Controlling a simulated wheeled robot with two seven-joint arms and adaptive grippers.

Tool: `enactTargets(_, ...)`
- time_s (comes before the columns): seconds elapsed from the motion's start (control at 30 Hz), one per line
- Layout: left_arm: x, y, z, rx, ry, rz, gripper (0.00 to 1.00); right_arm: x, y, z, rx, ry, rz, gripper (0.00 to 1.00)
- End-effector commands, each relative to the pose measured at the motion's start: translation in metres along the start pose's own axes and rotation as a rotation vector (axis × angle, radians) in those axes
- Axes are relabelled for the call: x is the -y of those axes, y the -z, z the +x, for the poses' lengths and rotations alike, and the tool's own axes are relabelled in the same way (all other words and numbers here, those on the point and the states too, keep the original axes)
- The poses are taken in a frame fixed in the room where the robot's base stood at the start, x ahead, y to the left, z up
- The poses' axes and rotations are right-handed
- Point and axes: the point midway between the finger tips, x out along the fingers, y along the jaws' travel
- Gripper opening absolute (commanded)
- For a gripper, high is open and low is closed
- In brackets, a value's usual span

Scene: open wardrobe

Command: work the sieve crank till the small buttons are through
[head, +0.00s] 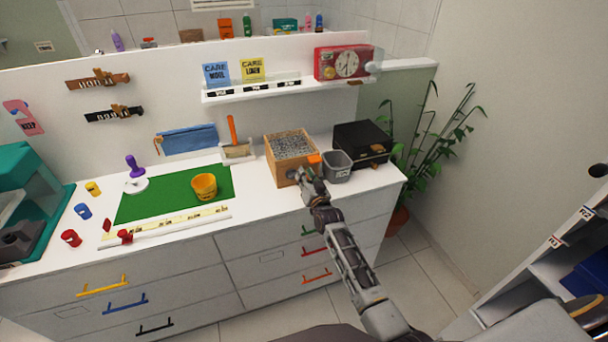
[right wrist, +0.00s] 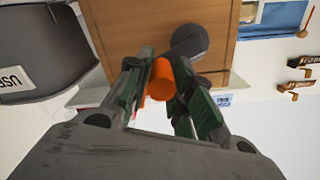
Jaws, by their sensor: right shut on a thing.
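The sieve is a wooden box (head: 283,171) at the right of the white counter, with a speckled grey top (head: 290,146). I cannot tell single buttons in it. Its crank has an orange handle (head: 314,159), which also shows in the right wrist view (right wrist: 161,78), beside a dark grey round hub (right wrist: 188,42) on the box's wooden face (right wrist: 130,25). My right gripper (head: 307,174) is in front of the box, with its fingers shut on the orange handle from both sides. My left gripper is not in view.
A grey bin (head: 337,168) stands close to the right of the sieve, with a black box (head: 362,143) behind it. A small tray with an orange-handled tool (head: 233,130) is to the left.

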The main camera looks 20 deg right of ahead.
Motion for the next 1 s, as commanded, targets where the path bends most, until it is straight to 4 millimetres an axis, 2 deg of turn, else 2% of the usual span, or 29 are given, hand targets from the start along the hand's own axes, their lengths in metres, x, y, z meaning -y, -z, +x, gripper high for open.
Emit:
enactTargets(0.03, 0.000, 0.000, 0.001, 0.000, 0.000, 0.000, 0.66, 0.003, -0.010, -0.001, 0.016, 0.004, 0.046, 0.00)
enactTargets(0.8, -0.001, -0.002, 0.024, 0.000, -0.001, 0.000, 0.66, -0.011, -0.028, 0.001, 0.005, 0.009, 0.773, 0.00)
enactTargets(1.0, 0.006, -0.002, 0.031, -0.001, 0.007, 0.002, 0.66, -0.011, -0.032, 0.001, 0.003, 0.011, 0.925, 0.00)
